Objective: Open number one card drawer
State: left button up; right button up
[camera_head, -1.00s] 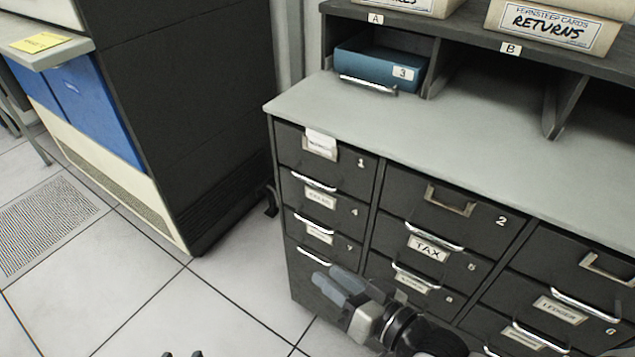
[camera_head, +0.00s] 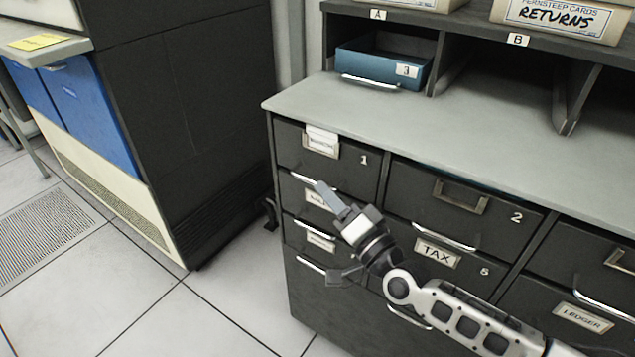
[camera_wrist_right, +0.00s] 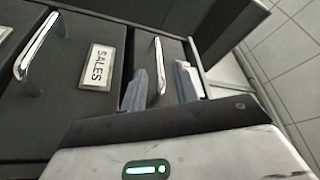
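The drawer marked 1 (camera_head: 345,170) is at the top left of the dark card cabinet in the head view, its front flush with the cabinet. It has a chrome handle (camera_head: 302,179) along its lower edge. My right gripper (camera_head: 331,198) is at the right end of this handle. In the right wrist view my right gripper (camera_wrist_right: 160,92) is open, with one grey finger on each side of the handle (camera_wrist_right: 157,62). Contact with the handle cannot be told. The SALES label (camera_wrist_right: 98,67) of the drawer below is beside the fingers. My left gripper is out of view.
A blue tray marked 3 (camera_head: 385,65) sits in a cubby above the grey top (camera_head: 400,125). A dark machine (camera_head: 180,120) stands left, with floor between.

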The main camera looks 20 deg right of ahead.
jog(key=shift+x, duration=2.05)
grip_shut()
